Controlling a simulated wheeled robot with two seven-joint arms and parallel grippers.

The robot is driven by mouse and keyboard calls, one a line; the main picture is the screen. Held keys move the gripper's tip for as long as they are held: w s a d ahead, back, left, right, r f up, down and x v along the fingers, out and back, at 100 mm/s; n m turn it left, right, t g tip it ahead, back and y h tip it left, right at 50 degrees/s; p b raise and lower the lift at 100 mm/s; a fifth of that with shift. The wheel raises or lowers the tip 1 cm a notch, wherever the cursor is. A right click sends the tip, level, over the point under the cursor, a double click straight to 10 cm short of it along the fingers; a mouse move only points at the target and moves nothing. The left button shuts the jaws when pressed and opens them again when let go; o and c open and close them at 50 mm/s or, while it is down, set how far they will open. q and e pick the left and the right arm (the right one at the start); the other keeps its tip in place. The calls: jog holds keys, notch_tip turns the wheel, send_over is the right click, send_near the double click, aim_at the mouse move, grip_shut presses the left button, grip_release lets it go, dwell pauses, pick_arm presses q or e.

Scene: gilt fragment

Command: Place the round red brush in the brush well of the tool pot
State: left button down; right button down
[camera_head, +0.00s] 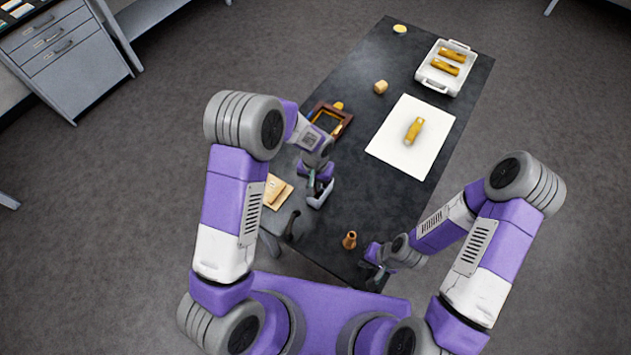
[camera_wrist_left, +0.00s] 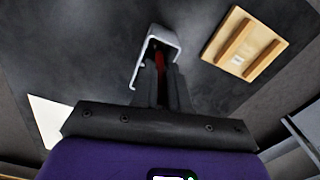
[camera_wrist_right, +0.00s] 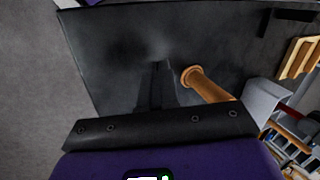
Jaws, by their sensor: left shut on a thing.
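My left gripper (camera_head: 316,181) is over the left part of the dark table. In the left wrist view its fingers (camera_wrist_left: 160,70) are shut on the round red brush (camera_wrist_left: 160,60), of which only a small red part shows between them. The tool pot (camera_wrist_left: 137,72), pale grey, stands right at the fingertips; it also shows in the head view (camera_head: 321,194). I cannot tell how deep the brush is in it or in which well. My right gripper (camera_head: 378,276) is low at the table's near edge; its fingers (camera_wrist_right: 157,72) look shut and empty.
A brown peg-shaped wooden piece (camera_head: 349,240) stands beside my right gripper. A slotted wooden block (camera_wrist_left: 222,47) lies left of the pot.

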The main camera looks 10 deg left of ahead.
pick_arm(q)
jog(key=shift+f, duration=0.2)
jog(key=c, duration=1.1)
grip_release()
jog(key=shift+c, duration=0.2)
jog(key=shift+r, duration=0.15)
notch_tip(320, 180, up, 12)
jog(key=shift+r+b, duration=0.1)
jog(key=shift+b, duration=0.45)
